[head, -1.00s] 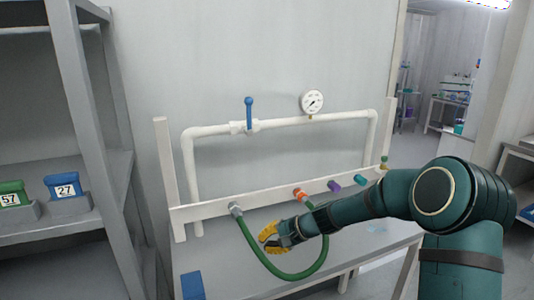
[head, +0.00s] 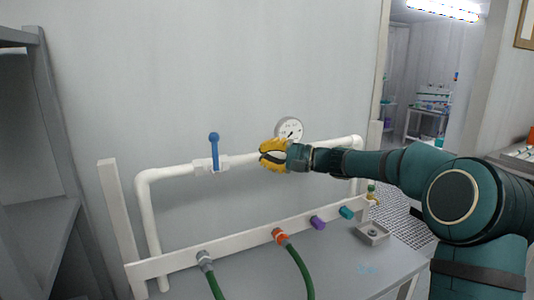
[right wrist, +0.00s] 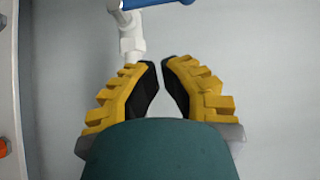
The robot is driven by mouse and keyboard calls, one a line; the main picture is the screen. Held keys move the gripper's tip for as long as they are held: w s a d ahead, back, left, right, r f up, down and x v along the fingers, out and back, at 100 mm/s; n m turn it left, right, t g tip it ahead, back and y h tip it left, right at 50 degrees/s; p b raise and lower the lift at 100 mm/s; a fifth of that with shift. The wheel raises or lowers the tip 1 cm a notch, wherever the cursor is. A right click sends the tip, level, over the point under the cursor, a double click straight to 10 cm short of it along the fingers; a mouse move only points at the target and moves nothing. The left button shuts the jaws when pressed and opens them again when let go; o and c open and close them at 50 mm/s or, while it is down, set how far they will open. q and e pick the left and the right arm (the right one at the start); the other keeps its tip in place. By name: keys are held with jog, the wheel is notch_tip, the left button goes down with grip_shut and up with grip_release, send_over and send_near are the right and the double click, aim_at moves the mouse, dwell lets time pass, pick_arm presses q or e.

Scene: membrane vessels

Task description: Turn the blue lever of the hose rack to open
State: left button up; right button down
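The blue lever (head: 214,152) stands upright on a white valve body (head: 210,164), at right angles to the horizontal white pipe of the hose rack. In the right wrist view the lever (right wrist: 160,3) shows only in part at the top edge. My right gripper (head: 263,153) is in front of the pipe, right of the lever and apart from it. Its yellow fingers (right wrist: 162,62) have a narrow gap between the tips, with nothing between them. My left gripper is not in view.
A round gauge (head: 289,130) sits on the pipe behind my right gripper. A lower rail (head: 250,238) carries grey, orange, purple and teal fittings. A green hose (head: 296,265) hangs from the orange and grey ones. Grey shelving (head: 50,150) stands at the left.

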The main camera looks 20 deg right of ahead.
aim_at(215, 156)
jog(key=w+a, duration=0.4)
jog(key=a, duration=0.4)
jog(key=shift+w+a, duration=0.3)
jog(key=shift+a, duration=0.1)
